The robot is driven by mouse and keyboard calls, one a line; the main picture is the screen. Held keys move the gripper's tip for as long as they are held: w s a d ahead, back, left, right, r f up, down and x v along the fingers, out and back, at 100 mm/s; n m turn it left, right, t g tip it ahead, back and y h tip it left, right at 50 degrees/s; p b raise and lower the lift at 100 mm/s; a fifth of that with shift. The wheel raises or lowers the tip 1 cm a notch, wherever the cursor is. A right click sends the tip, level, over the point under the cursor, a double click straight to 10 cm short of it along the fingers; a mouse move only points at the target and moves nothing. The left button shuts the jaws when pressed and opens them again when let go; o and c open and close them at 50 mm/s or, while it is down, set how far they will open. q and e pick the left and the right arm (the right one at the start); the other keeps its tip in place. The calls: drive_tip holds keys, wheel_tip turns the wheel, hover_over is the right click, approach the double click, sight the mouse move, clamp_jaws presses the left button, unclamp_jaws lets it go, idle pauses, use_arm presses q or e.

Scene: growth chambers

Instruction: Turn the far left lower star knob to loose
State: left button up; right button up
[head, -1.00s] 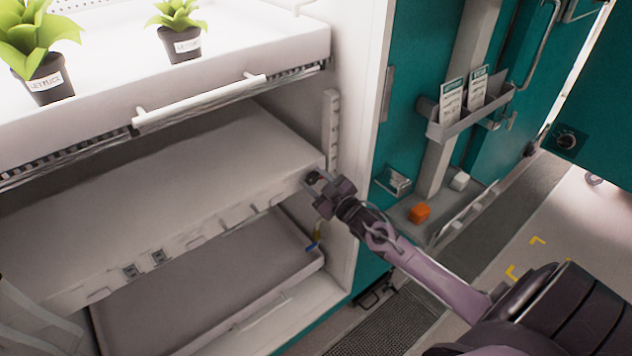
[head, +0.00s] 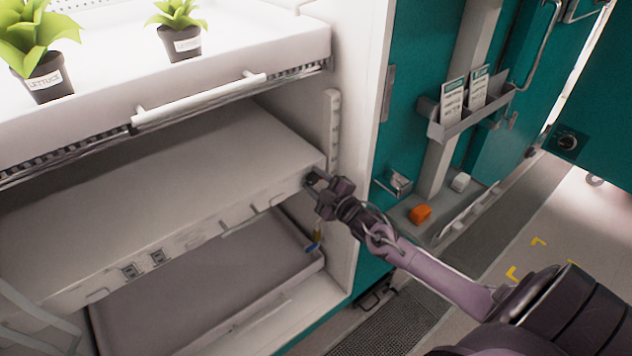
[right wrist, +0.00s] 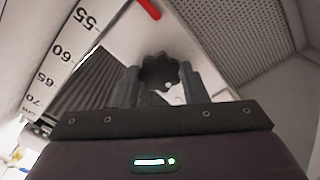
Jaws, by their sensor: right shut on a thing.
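A dark star knob (right wrist: 160,71) with rounded lobes shows between the two fingers of my right gripper (right wrist: 157,88) in the right wrist view. The fingers are shut on its sides. In the head view my right gripper (head: 315,183) is at the right end of the white middle shelf's (head: 170,190) front edge, by the chamber's side wall. It mostly hides the knob there. I cannot tell from the frames whether the knob is tight or loose. My left gripper is not in view.
An upper tray (head: 110,85) carries potted lettuce plants (head: 180,40) and has a white handle bar (head: 200,100). A lower tray (head: 200,280) lies below. A number scale (right wrist: 65,50) stands beside the gripper.

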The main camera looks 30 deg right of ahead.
drive_tip(key=o, duration=1)
drive_tip(key=shift+c, duration=0.2)
drive_tip(key=s, duration=0.7)
drive_tip(key=shift+s+d, duration=0.3)
drive_tip(key=shift+s, duration=0.1)
